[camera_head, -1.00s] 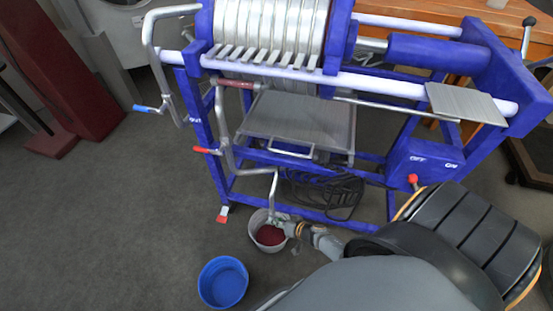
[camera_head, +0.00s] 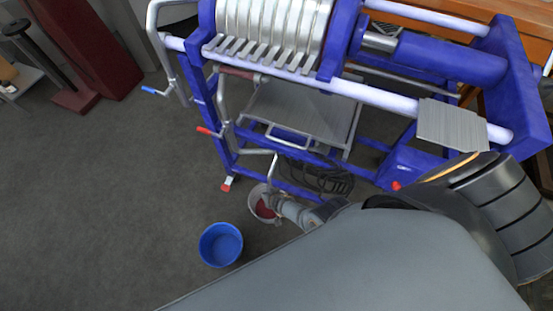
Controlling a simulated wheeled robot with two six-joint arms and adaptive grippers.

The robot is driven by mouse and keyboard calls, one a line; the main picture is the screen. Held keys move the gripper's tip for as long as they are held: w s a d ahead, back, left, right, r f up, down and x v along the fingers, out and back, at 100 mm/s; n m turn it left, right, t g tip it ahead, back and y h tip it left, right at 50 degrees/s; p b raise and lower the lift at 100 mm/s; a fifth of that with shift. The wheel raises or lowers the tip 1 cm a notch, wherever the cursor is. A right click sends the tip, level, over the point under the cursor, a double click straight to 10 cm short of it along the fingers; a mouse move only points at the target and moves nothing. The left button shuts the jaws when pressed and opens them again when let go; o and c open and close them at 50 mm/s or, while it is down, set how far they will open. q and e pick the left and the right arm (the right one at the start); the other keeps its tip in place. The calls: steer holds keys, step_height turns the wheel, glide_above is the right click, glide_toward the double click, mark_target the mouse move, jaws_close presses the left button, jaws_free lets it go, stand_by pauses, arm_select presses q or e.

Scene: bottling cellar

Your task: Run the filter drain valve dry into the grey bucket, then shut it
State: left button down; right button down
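The grey bucket (camera_head: 255,192) stands on the floor under the filter's near edge, with dark red liquid (camera_head: 265,208) in it. A bent metal drain pipe (camera_head: 274,168) comes down to it from the blue-framed plate filter (camera_head: 290,84). A red-tipped valve lever (camera_head: 205,130) points left on this piping. My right gripper (camera_head: 272,201) is at the grey bucket's right rim, overlapping the pipe's lower end in view. Its fingers are too small and covered to tell whether it grips the rim. My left gripper is out of view.
A blue bucket (camera_head: 220,244) stands on the floor in front of the grey one. A blue-tipped lever (camera_head: 150,91) is on another pipe at the filter's left end. A coiled black cable (camera_head: 318,176) lies under the frame.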

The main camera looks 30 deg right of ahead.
steer(key=shift+w+d+r, duration=0.15)
steer(key=shift+w+d, duration=0.1)
steer(key=shift+w, duration=0.1)
steer(key=shift+w+a+g+h, duration=0.1)
steer(key=shift+a+g+h, duration=0.15)
steer(key=shift+g+h, duration=0.2)
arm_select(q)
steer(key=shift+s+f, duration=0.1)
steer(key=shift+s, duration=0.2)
arm_select(e)
steer(key=c, duration=1.3)
jaws_free()
steer(key=shift+s+a, duration=0.15)
steer(key=shift+s, duration=0.05)
